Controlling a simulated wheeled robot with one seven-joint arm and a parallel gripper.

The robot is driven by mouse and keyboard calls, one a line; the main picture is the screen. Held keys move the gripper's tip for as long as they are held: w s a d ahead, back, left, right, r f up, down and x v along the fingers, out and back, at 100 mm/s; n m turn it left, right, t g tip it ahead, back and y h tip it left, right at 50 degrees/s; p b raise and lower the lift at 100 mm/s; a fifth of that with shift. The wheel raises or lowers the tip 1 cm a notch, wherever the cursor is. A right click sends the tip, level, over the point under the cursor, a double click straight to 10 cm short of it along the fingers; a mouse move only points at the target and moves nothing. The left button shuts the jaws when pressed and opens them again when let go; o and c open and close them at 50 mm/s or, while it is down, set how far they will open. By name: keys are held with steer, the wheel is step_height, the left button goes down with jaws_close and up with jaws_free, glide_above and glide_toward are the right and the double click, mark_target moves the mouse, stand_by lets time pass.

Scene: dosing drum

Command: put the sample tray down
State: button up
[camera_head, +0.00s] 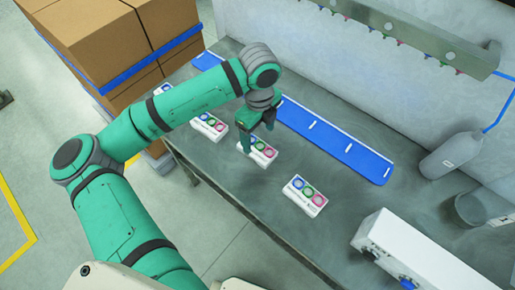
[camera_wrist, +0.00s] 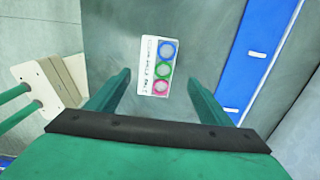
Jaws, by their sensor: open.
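A white sample tray (camera_head: 262,152) with blue, green and pink round wells lies on the grey bench below my gripper (camera_head: 258,138). In the wrist view the same tray (camera_wrist: 149,80) lies flat, with its printed side to the left. My gripper (camera_wrist: 159,80) is open, with its two green fingers apart on either side of the tray in that view. No contact between fingers and tray shows. In the head view the arm hides a little of the tray's upper edge.
Similar trays lie on the bench: one to the right (camera_head: 304,195), others to the left (camera_head: 209,125) and (camera_head: 163,90). A blue strip (camera_head: 335,143) runs behind them. A white box (camera_head: 405,250), grey bottle (camera_head: 452,157) and dark cup (camera_head: 470,209) stand right. Cardboard boxes (camera_head: 115,45) stand left.

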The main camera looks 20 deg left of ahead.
mark_target(258, 147)
steer(key=shift+s+a+f, duration=0.1)
steer(key=shift+s+f, duration=0.1)
steer(key=shift+f, duration=1.2)
steer(key=shift+s+a+f, duration=0.1)
steer(key=shift+s+f, duration=0.05)
steer(key=shift+f, duration=1.25)
steer(key=shift+w+d, duration=0.1)
steer(key=c, duration=1.2)
